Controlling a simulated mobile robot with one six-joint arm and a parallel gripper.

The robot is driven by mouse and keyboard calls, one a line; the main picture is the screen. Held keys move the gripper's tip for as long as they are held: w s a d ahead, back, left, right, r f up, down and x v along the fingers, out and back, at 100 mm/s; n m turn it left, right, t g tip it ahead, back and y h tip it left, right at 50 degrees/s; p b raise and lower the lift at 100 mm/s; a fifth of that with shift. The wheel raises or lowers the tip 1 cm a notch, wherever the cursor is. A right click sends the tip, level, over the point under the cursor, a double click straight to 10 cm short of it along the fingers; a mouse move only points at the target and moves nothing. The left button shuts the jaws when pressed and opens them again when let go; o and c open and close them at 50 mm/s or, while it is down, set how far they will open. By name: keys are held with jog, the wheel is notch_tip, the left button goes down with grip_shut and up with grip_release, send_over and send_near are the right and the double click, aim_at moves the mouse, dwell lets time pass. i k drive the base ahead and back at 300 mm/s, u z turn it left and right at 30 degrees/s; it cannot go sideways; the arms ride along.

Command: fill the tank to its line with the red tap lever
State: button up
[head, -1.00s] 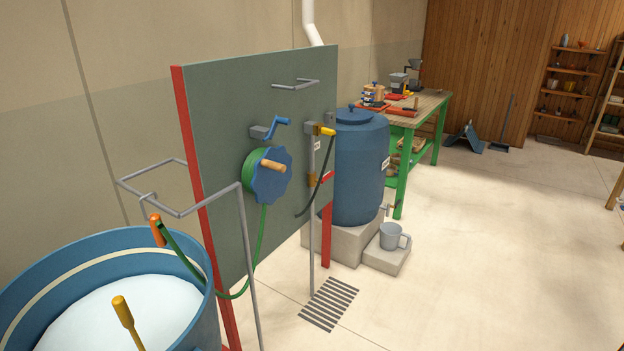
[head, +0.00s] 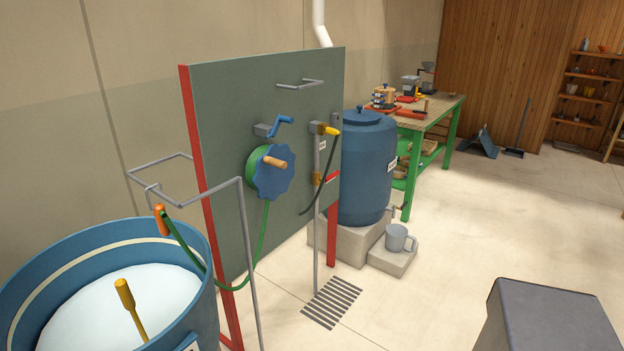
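The large open blue tank (head: 205,305) stands at the lower left, cut by the frame. It holds pale liquid (head: 75,315). A cream line (head: 90,272) runs around its inner wall, above the liquid surface. A yellow-handled stick (head: 126,297) stands tilted in it. A green hose (head: 262,240) runs from the reel to an orange nozzle (head: 160,220) at the tank's rim. The small red tap lever (head: 332,178) sits by the brass valve (head: 317,179) on the grey pipe, at the panel's right edge. My gripper is not in view.
A floor drain (head: 332,302) lies in front.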

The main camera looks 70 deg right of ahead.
aim_at(334, 174)
jog(key=u, duration=0.8)
jog(key=k, duration=1.45)
jog(key=z, duration=1.6)
jog(key=i, duration=0.5)
jog(key=u, duration=0.3)
